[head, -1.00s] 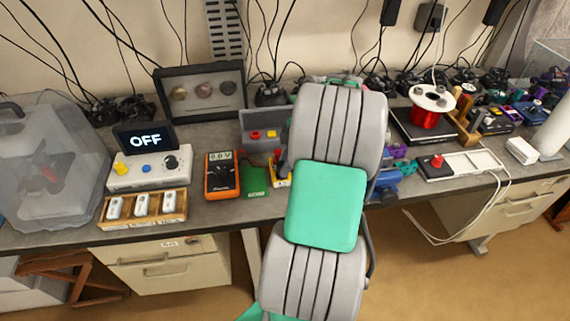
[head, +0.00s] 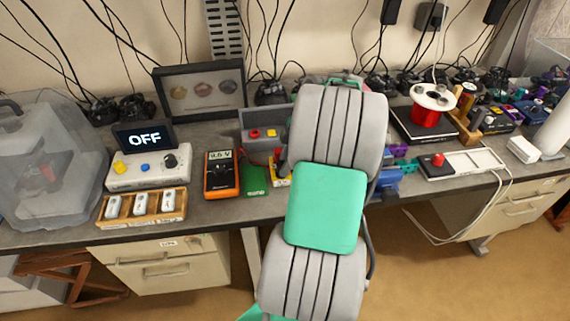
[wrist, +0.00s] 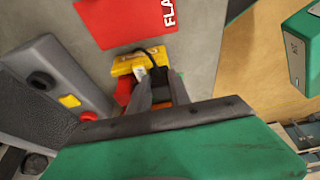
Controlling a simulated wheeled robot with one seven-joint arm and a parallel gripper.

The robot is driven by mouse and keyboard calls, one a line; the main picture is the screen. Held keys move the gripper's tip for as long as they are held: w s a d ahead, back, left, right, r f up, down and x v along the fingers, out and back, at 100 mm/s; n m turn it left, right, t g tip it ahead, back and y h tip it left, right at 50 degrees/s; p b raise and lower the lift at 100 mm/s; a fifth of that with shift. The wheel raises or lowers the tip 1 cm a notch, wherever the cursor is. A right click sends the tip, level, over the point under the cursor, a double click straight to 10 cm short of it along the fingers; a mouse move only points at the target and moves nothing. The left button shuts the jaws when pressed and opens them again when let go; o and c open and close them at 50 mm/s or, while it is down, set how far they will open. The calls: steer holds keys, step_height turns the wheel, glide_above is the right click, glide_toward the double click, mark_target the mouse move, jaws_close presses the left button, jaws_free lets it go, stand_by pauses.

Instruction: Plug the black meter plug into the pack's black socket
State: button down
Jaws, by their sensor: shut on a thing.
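My gripper (wrist: 160,84) is shut on the black meter plug, which is mostly hidden between the fingertips in the wrist view. The fingertips are right at the yellow pack (wrist: 127,66), with a dark lead (wrist: 152,50) arching over it. How deep the plug sits in the black socket cannot be seen. A red part (wrist: 123,92) shows just left of the fingers. In the head view my arm covers the gripper, and only the pack's left edge (head: 281,182) shows. The orange meter (head: 221,175) stands left of it, its display lit with a non-zero voltage.
A grey box (head: 262,142) with red and yellow buttons stands close behind the pack. A green card (head: 255,180) lies between meter and pack. A power supply reading OFF (head: 146,140) and a wooden tray (head: 143,219) are further left. Blue parts crowd the right.

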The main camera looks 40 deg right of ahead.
steer(key=c, duration=1.1)
jaws_free()
